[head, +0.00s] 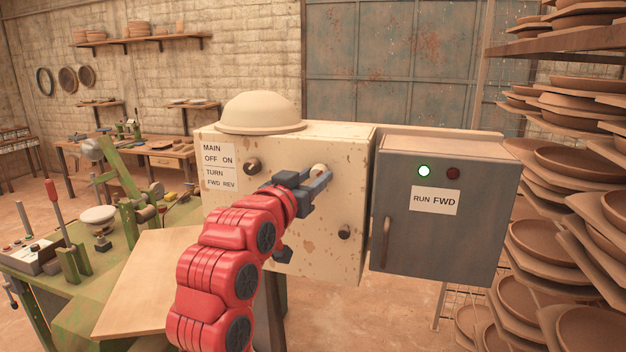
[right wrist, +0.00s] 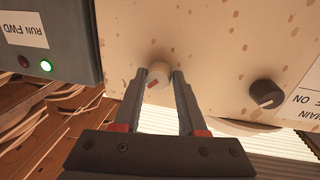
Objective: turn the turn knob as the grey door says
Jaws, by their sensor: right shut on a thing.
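The grey door (head: 445,225) bears a sign reading RUN FWD (head: 435,201), which also shows upside down in the right wrist view (right wrist: 24,30). A label (head: 219,168) on the cream box reads MAIN OFF ON and TURN FWD REV. My right gripper (head: 319,176) is shut on a cream knob (right wrist: 158,76) with a red mark, on the front of this box. A dark knob (head: 252,166) sits beside the label; it also shows in the right wrist view (right wrist: 267,94). I cannot tell from the label alone which knob is the turn knob. My left gripper is out of view.
On the door, a green lamp (head: 424,171) is lit and a red lamp (head: 453,173) is dark. A smaller dark knob (head: 344,232) sits low on the box. A bowl-shaped mould (head: 260,112) rests on top. Shelves of clay dishes (head: 585,160) crowd the right; a green bench (head: 90,255) stands left.

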